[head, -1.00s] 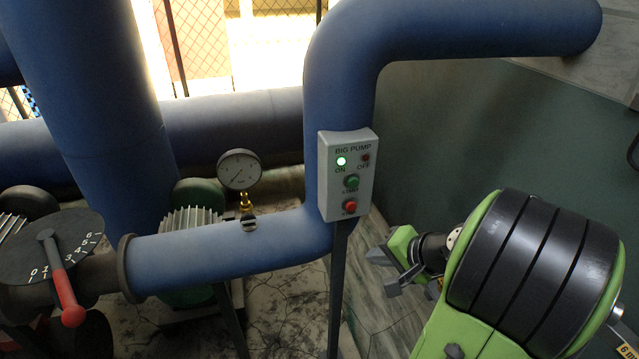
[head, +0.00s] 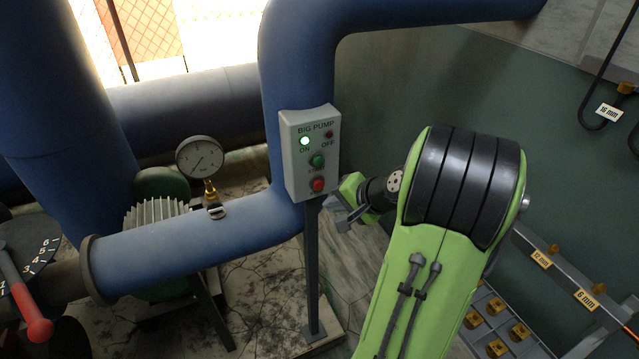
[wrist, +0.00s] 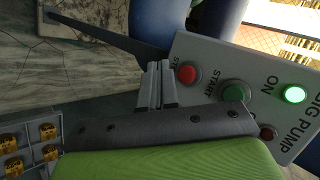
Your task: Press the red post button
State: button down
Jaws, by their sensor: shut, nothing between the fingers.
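The red button (head: 318,185) sits at the bottom of the grey BIG PUMP box (head: 291,160), below the green START button (head: 317,161). The box is on a dark post (head: 311,262). My gripper (head: 338,218) is shut and empty, just right of and below the box in the head view. In the wrist view the closed fingertips (wrist: 157,67) appear just left of the red button (wrist: 187,74), overlapping the box's edge. I cannot tell the remaining depth gap; no contact is visible. The green ON lamp (head: 304,141) is lit, and the OFF lamp (head: 328,134) is dark.
A thick blue pipe (head: 190,245) runs behind and left of the box, with a pressure gauge (head: 200,157) on it. A lever dial (head: 35,262) is at the left edge. A tray of brass fittings (head: 497,325) stands at lower right.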

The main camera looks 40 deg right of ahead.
jog(key=shift+w+d+p, duration=0.2)
jog(key=shift+w+d, duration=0.05)
jog(key=shift+w, duration=0.5)
jog(key=shift+w+d+p, duration=0.15)
jog(key=shift+w+d, duration=0.05)
jog(key=shift+w, duration=0.5)
dwell(0.9)
jog(key=shift+w+d, duration=0.1)
jog(key=shift+w, duration=0.3)
jog(key=shift+w+d+p, duration=0.15)
jog(key=shift+w+p, duration=0.2)
jog(key=shift+w, duration=0.1)
dwell(0.6)
jog(key=shift+s+a+b, duration=0.3)
jog(key=shift+s, duration=0.6)
jog(key=s, duration=0.2)
jog(key=s+a+b, duration=0.1)
jog(key=s, duration=0.1)
jog(key=shift+s+a, duration=0.2)
jog(key=shift+s, duration=0.2)
